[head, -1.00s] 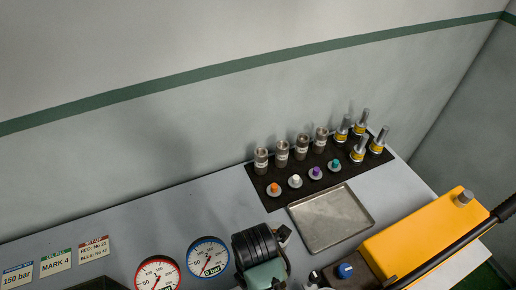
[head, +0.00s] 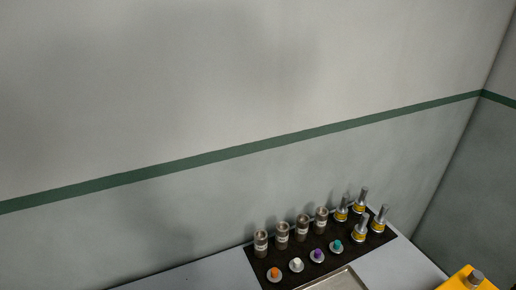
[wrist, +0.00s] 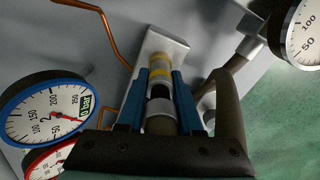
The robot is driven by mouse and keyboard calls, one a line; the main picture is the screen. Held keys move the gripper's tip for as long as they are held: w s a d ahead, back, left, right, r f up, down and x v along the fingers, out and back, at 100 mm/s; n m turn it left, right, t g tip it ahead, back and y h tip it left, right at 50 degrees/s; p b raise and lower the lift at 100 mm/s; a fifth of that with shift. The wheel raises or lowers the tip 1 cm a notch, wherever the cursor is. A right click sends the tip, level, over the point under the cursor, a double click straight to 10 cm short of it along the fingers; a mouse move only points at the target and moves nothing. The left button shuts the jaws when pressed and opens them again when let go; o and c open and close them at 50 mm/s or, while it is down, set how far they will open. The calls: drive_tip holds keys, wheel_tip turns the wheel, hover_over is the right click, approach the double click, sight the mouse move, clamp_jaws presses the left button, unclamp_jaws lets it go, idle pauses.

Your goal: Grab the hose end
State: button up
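In the wrist view, the two blue fingers of my gripper (wrist: 160,78) stand on either side of a banded cylindrical fitting (wrist: 160,92), which looks like the hose end. It has yellow and pale bands, a black section and a grey-brown lower part. Its far end meets a light grey block (wrist: 166,46). The fingers lie very close along its sides; whether they press on it cannot be told. A thick olive-brown hose (wrist: 228,105) curves beside the right finger. Neither my gripper nor the hose shows in the head view.
Dial gauges stand at the left (wrist: 45,112) and upper right (wrist: 303,35), and a bent copper pipe (wrist: 104,25) passes at the top left. In the head view, a black mat (head: 320,249) holds metal cylinders and coloured caps beside a metal tray (head: 340,282) and a yellow block (head: 466,280).

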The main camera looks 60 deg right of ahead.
clamp_jaws()
drive_tip(key=shift+r, duration=0.1)
